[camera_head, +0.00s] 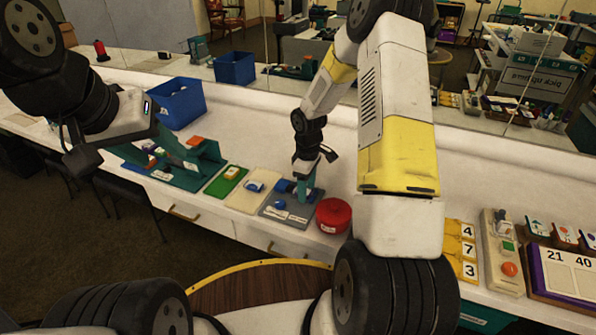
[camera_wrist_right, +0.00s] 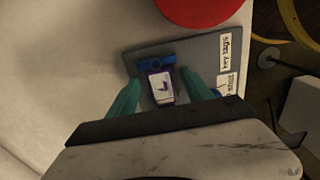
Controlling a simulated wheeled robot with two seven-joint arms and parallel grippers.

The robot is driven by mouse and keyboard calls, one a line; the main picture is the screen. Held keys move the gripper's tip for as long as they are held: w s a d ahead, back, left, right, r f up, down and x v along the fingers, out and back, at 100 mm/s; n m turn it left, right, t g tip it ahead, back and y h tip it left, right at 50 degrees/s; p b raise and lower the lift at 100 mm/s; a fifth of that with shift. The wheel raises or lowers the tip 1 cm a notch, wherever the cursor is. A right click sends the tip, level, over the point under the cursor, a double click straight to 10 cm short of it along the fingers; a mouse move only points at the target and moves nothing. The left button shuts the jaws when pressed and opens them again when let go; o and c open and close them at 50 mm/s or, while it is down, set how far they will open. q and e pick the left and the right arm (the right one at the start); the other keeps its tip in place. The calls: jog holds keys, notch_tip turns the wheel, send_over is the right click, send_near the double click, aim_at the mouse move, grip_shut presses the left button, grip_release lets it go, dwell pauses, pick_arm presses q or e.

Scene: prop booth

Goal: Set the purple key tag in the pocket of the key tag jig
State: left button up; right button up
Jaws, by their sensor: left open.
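In the right wrist view, the purple key tag (camera_wrist_right: 160,86), with a white face and a dark mark, is over the grey mat (camera_wrist_right: 135,58) between my right fingers. A blue piece (camera_wrist_right: 155,63) lies at its far end; I cannot tell whether it is part of the jig. My right gripper (camera_wrist_right: 160,78) is open, its teal fingers either side of the tag with small gaps. In the head view, my right gripper (camera_head: 305,193) points down at the grey mat (camera_head: 300,210) and hides the tag. My left gripper (camera_head: 208,170) is open and empty at the left, over the table.
A round red container (camera_head: 333,215) stands right beside the grey mat. A cream mat (camera_head: 245,200) and a green mat (camera_head: 218,188) lie to the left. A blue bin (camera_head: 182,104) stands behind my left gripper.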

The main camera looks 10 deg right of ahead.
jog(key=s+r+m+t, duration=0.15)
jog(key=s+r, duration=0.25)
jog(key=r, duration=0.9)
jog(key=s+r+m+t, duration=0.1)
jog(key=s+r+m, duration=0.3)
jog(key=r, duration=0.9)
jog(key=s+a+r+m+t+y, duration=0.1)
jog(key=s+r, duration=0.3)
jog(key=s, duration=0.4)
jog(key=s+a+r+m+t+y, duration=0.1)
jog(key=s+r+m, duration=0.3)
jog(key=s, duration=0.4)
jog(key=shift+s+r+t, duration=0.15)
jog(key=shift+r+t, duration=0.1)
jog(key=shift+t, duration=0.6)
